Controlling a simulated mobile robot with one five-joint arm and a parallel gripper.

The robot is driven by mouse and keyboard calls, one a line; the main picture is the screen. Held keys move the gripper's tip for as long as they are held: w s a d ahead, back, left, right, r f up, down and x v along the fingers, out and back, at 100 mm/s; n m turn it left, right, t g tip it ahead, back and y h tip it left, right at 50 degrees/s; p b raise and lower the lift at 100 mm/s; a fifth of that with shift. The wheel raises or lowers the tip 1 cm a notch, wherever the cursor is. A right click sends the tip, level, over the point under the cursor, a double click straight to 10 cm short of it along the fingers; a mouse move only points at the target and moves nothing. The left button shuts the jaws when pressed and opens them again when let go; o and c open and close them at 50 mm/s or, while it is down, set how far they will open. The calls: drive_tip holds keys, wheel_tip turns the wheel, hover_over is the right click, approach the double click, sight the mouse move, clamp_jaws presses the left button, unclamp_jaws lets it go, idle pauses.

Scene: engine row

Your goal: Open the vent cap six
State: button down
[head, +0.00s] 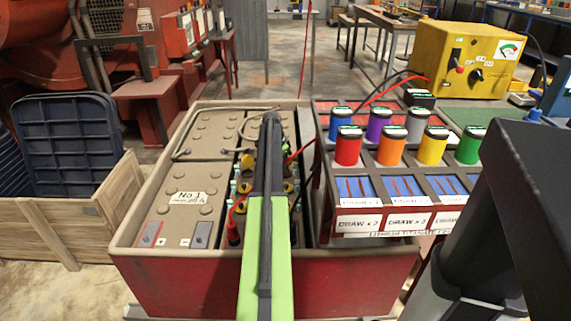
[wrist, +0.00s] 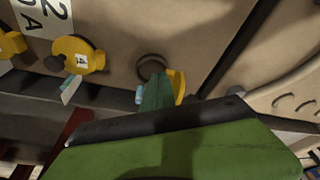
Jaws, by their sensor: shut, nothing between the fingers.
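In the wrist view, my gripper (wrist: 157,92) is shut and empty. Its narrow green tip is in front of a yellow vent cap (wrist: 179,88) and partly covers it. The cap's number is hidden, and I cannot tell whether tip and cap touch. A dark round fitting (wrist: 151,66) shows just above the tip. A yellow cap marked 4 (wrist: 82,61) lies to the left, with another yellow cap (wrist: 11,44) at the left edge. In the head view, my arm hides much of the cap row; a few yellow caps (head: 247,161) show beside it.
The caps are on a beige-topped battery in a red case (head: 190,278). To its right stands a rack (head: 385,185) with several coloured jars. A yellow meter box (head: 462,58) is behind. A wooden crate (head: 75,215) stands left. Red and black cables run near the caps.

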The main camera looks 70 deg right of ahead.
drive_tip(key=shift+d, duration=0.25)
drive_tip(key=s+a+p+v, duration=0.1)
drive_tip(key=p+v, duration=0.6)
drive_tip(key=shift+s, duration=0.45)
